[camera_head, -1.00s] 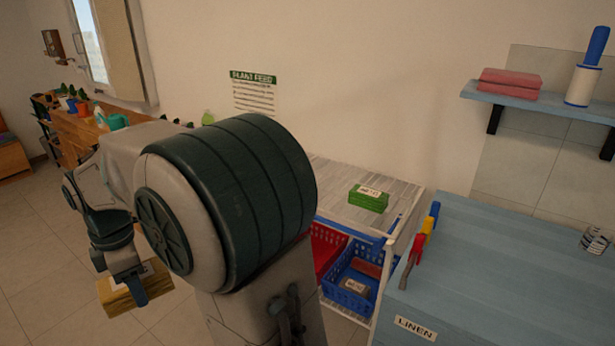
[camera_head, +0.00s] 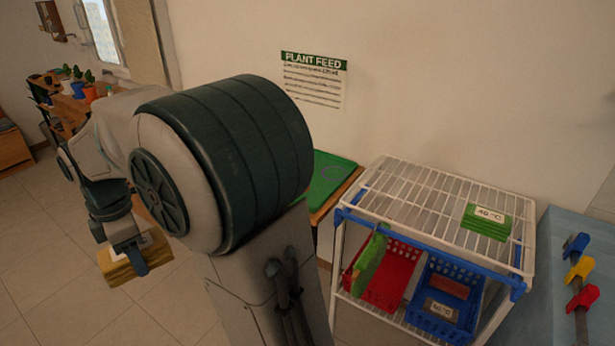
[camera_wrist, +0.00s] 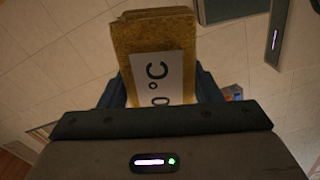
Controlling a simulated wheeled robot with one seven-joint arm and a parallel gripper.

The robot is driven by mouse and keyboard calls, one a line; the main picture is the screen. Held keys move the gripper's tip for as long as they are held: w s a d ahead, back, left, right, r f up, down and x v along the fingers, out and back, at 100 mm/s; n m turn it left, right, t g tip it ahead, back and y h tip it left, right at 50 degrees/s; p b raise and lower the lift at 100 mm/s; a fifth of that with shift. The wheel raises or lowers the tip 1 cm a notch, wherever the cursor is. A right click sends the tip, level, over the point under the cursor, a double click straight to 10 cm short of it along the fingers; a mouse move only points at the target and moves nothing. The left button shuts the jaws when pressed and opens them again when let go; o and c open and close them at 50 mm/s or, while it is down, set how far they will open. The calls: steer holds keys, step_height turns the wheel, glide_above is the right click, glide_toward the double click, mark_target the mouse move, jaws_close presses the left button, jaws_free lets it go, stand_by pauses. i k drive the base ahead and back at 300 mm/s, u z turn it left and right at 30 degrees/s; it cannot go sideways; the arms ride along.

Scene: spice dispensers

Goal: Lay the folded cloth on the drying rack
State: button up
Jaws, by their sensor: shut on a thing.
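My gripper (camera_head: 130,258) is shut on a mustard-yellow folded cloth (camera_head: 113,273), held above the tiled floor at the left. The cloth fills the jaws in the wrist view (camera_wrist: 152,35), with a white label (camera_wrist: 162,78) showing "0 °C"; the rest of its print is hidden. The drying rack (camera_head: 400,187), a white slatted top with blue corners, stands at the right, well apart from my gripper. A green folded cloth (camera_head: 487,226) with a "40 °C" label lies on the rack's right part.
Under the rack top are a red basket (camera_head: 405,265) and a blue basket (camera_head: 440,325). A green item (camera_head: 370,262) hangs by the red one. A green mat (camera_head: 330,178) lies left of the rack. A blue surface (camera_head: 540,320) with coloured-handled tools adjoins at right. The rack's left and middle are bare.

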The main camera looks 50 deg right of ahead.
mark_target(410, 202)
steer(key=i, duration=1.05)
steer(key=z, duration=3.35)
steer(key=i, duration=0.5)
